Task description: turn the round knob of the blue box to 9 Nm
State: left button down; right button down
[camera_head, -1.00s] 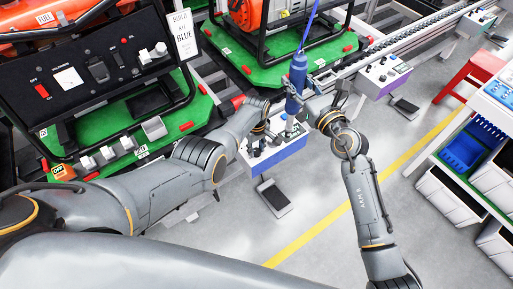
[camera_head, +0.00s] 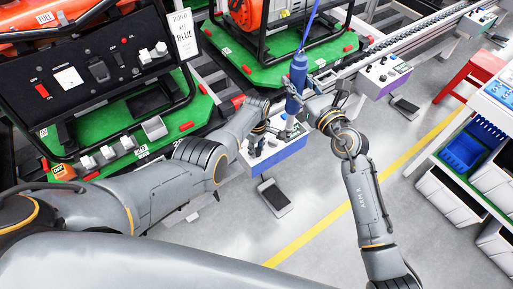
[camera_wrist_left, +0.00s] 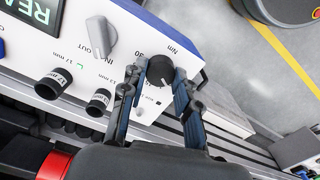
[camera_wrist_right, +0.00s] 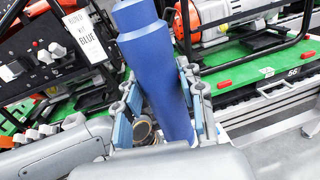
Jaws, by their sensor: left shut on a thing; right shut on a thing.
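The blue box (camera_head: 278,156) is on the conveyor's near side, with a white top panel and blue side. In the left wrist view its round black knob (camera_wrist_left: 160,70) sits beside a scale marked Nm and 30; the setting is too small to read. My left gripper (camera_wrist_left: 157,86) is shut on the knob, one finger on each side. In the head view the left gripper (camera_head: 268,138) reaches down to the box and hides part of its top. My right gripper (camera_head: 303,92) is shut on a blue cylindrical tool (camera_head: 297,72), also large in the right wrist view (camera_wrist_right: 152,65).
A grey lever switch (camera_wrist_left: 100,36) and two black sockets marked 17 mm and 13 mm are near the knob. A blue cord (camera_head: 309,22) runs up from the tool. Generators on green pallets (camera_head: 280,85) stand behind.

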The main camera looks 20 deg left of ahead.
aim_at(257, 151)
pick_arm(q)
jog(key=c, duration=1)
grip_release()
jog(key=shift+r, duration=3.7)
jog(key=shift+s, duration=0.1)
